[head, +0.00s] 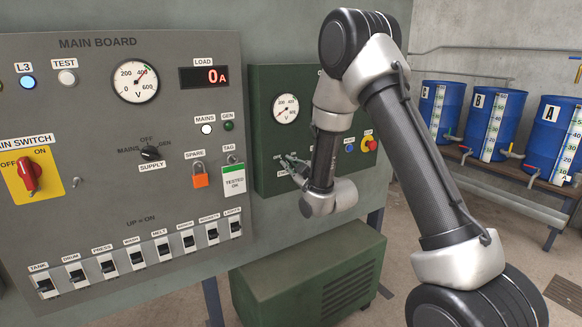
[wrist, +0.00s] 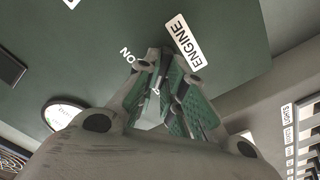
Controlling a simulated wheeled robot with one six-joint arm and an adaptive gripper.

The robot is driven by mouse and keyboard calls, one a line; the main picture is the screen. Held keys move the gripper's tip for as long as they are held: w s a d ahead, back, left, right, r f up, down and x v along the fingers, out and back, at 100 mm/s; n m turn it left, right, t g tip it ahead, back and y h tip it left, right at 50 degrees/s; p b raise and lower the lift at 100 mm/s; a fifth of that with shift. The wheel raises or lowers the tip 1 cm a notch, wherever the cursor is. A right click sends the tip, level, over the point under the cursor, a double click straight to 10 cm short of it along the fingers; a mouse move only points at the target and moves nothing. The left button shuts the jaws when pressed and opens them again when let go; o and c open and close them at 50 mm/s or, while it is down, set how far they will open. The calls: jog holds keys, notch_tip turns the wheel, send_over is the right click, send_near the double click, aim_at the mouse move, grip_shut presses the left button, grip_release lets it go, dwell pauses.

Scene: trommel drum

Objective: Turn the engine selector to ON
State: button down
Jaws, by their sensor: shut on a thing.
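The dark green engine panel (head: 270,75) is right of the grey main board in the head view. My gripper (head: 292,164) reaches its lower left part, and my arm covers part of the panel. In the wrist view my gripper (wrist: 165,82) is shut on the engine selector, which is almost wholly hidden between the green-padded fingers. The ENGINE label (wrist: 186,42) is just beyond the fingertips, and the ON mark (wrist: 127,54) is beside them on the left. I cannot tell which position the selector points to.
The grey main board (head: 100,110) has a red main switch (head: 29,174), a black supply knob (head: 151,153) and a row of breakers. A blue button (head: 349,148) and a red stop button (head: 371,144) are right of my wrist. A green cabinet (head: 300,275) stands below; blue barrels (head: 494,120) are at right.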

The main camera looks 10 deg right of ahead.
jog(key=m, duration=0.8)
jog(key=shift+d+m, duration=0.2)
jog(key=shift+m, duration=0.2)
jog(key=m, duration=0.3)
jog(key=shift+m, duration=0.3)
jog(key=shift+d+m, duration=0.15)
jog(key=shift+m, duration=1.85)
jog(key=c, duration=1.5)
grip_release()
